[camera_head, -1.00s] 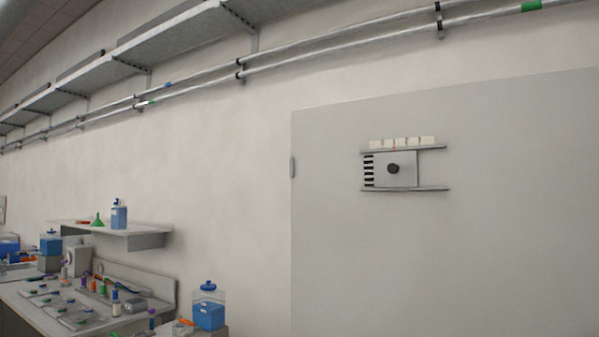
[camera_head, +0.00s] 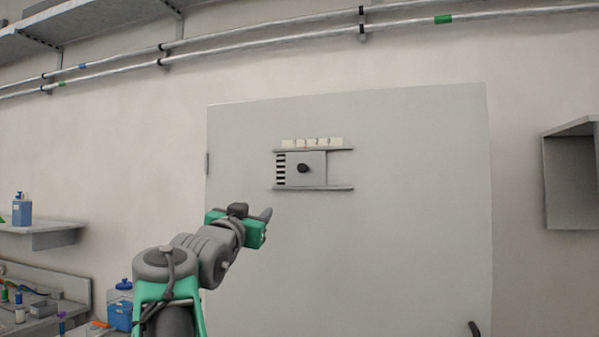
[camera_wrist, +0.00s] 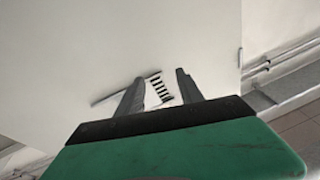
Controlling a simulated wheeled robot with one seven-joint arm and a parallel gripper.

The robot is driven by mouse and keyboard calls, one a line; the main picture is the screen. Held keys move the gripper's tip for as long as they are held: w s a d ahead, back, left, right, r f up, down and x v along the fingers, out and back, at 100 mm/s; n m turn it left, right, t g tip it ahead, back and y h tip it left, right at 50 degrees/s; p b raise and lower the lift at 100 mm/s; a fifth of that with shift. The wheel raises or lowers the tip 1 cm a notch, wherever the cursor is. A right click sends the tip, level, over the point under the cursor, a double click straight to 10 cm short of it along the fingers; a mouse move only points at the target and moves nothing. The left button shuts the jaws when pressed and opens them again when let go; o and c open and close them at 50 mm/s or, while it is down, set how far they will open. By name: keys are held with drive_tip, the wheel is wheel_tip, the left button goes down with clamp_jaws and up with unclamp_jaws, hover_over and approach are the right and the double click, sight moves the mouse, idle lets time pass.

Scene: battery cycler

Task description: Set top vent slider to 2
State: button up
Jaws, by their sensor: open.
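The vent slider (camera_head: 314,161) is a grey plate with a dark round knob (camera_head: 303,168), set between two horizontal rails on a grey cabinet door (camera_head: 400,230). White number labels (camera_head: 312,142) run above the top rail; the digits are too small to read surely. Black slots show at the plate's left side. My gripper (camera_head: 264,215) is below and left of the slider, apart from it. In the wrist view, the open, empty fingers (camera_wrist: 160,88) point toward the vent, and its black slots (camera_wrist: 158,88) show between them. The knob cannot be made out there.
A grey open box shelf (camera_head: 570,180) is on the wall at the right. A dark handle (camera_head: 474,328) is at the door's lower right. A bench (camera_head: 50,325) with bottles stands at lower left. Pipes (camera_head: 260,50) run above. The door face around the slider is clear.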

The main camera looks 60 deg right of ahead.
sight(301, 169)
drive_tip(key=s+d+r+m+g+h, duration=0.3)
drive_tip(key=s+r+m+g, duration=0.1)
drive_tip(key=s+r, duration=0.4)
drive_tip(key=shift+n, duration=0.3)
drive_tip(key=p+x, duration=0.1)
drive_tip(key=x, duration=0.1)
drive_tip(key=p+x, duration=0.3)
drive_tip(key=shift+w+d+f, duration=0.15)
drive_tip(key=shift+w+d, duration=0.25)
drive_tip(key=shift+d, duration=0.5)
drive_tip(key=shift+c, duration=0.5)
clamp_jaws()
